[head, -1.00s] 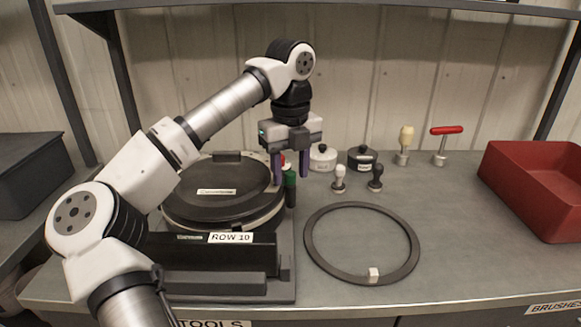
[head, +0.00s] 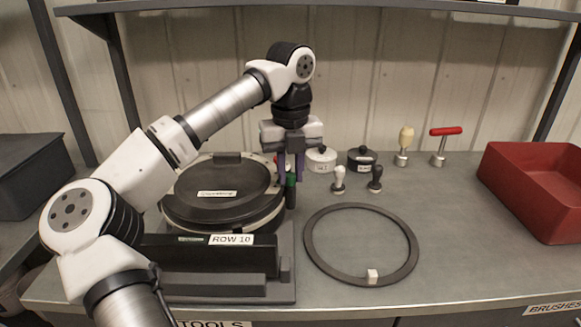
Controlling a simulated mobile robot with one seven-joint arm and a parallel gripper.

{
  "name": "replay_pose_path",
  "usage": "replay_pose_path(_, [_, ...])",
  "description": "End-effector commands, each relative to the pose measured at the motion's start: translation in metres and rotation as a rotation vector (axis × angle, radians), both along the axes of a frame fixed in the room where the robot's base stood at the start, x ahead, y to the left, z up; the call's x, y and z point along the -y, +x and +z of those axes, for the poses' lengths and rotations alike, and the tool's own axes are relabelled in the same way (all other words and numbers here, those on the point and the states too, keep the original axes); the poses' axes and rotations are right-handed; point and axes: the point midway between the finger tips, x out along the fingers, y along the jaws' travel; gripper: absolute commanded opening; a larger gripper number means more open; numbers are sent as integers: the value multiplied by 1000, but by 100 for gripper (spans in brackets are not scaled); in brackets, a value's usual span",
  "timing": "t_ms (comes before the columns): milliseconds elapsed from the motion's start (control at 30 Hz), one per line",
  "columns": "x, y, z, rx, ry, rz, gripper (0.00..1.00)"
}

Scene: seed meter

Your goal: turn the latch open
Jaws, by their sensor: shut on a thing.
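The seed meter (head: 222,200) is a round black housing with a labelled lid on a dark base, at the left of the bench. The latch (head: 291,187), an upright dark piece with a green part, stands at the right edge of the housing. A small red patch shows just left of the fingers. My gripper (head: 291,176) points down over the latch with its two purple fingers shut on its upper part. The fingers hide the top of the latch, so its exact turn is hard to tell.
A dark ring (head: 318,253) with a small white block lies right of the meter. Lidded pots (head: 362,159) and small knobbed tools (head: 338,180) stand close behind. A red bin (head: 535,190) is at the far right. The bench between ring and bin is clear.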

Motion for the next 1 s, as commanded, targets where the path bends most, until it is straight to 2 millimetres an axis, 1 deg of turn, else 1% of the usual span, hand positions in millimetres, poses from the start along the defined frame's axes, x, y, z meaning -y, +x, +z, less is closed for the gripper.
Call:
replay_pose_path(67, [0, 0, 3, 2, 1, -69, 0])
replay_pose_path(1000, [0, 0, 2, 2, 0, -958, 0])
